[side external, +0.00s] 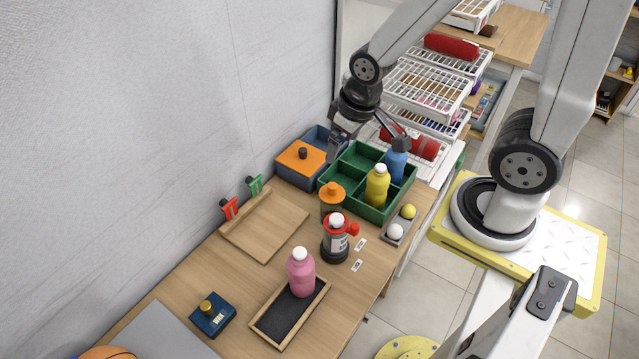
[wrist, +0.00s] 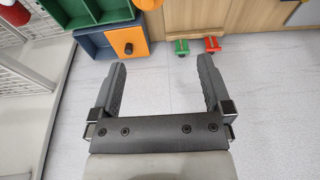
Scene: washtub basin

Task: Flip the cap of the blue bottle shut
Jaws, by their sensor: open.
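The blue bottle (side external: 397,167) stands upright in the right-hand part of the green divided crate (side external: 370,214) in the side view. Its top is hidden behind one finger of my gripper (side external: 368,152), so I cannot see the cap or tell how it stands. My gripper is open and empty, its fingers spread above the back of the crate. In the wrist view my gripper (wrist: 162,62) has only pale wall between its fingers. A corner of the green crate (wrist: 95,12) shows there at the top left, but the blue bottle does not.
A yellow bottle (side external: 377,186) stands in the crate's front. A blue box with an orange lid (side external: 302,157) is beside it. An orange-capped jar (side external: 332,198), a red-and-white bottle (side external: 337,240) and a pink bottle (side external: 301,273) stand nearer. White wire racks (side external: 430,90) rise behind.

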